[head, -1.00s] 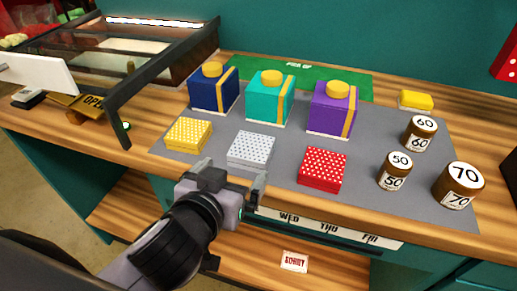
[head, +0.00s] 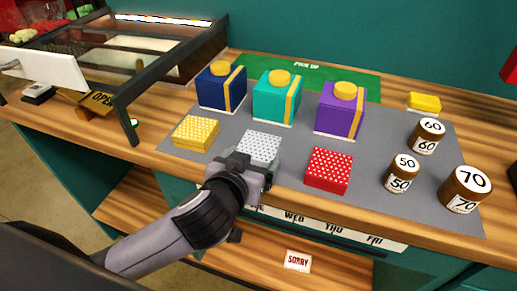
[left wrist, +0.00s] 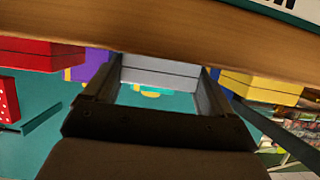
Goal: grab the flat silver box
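The flat silver box (head: 259,148) with white dots lies on the grey mat, between a yellow box and a red box. My left gripper (head: 255,169) is at the near side of the silver box and hides part of its front. In the left wrist view the silver box (left wrist: 158,74) shows between the two separated fingers (left wrist: 157,90). The gripper is open. I cannot tell whether the fingertips reach past the box's near face. My right gripper is not in view.
The flat yellow box (head: 195,133) is left and the flat red box (head: 328,171) right. Behind stand blue (head: 217,88), teal (head: 272,103) and purple (head: 335,117) gift boxes. Numbered jars (head: 403,173) stand at right. The wooden counter edge (left wrist: 160,35) is close to the gripper.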

